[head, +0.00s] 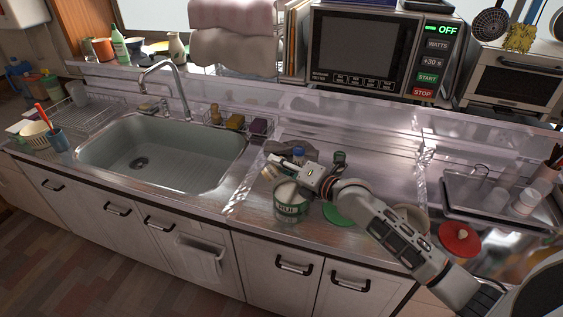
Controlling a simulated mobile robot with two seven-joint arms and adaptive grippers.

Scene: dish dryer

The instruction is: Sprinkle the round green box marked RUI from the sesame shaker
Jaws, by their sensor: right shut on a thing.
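The round green box (289,212) with white lettering stands upright on the counter right of the sink. Its top is open and shows a pale inside. A flat green disc (338,216), like its lid, lies to its right. My right gripper (278,163) reaches in from the right, above the back of the box. It is shut on a small, pale thing, apparently the sesame shaker, mostly hidden by the fingers, so its tilt cannot be told. My left gripper is not in view.
A blue-capped bottle (298,153) and a dark-topped one (339,158) show near my gripper. A red lid (459,239) lies at the right, below a tray (480,212) of glasses. The sink (160,160) is at the left, with a microwave (385,50) behind.

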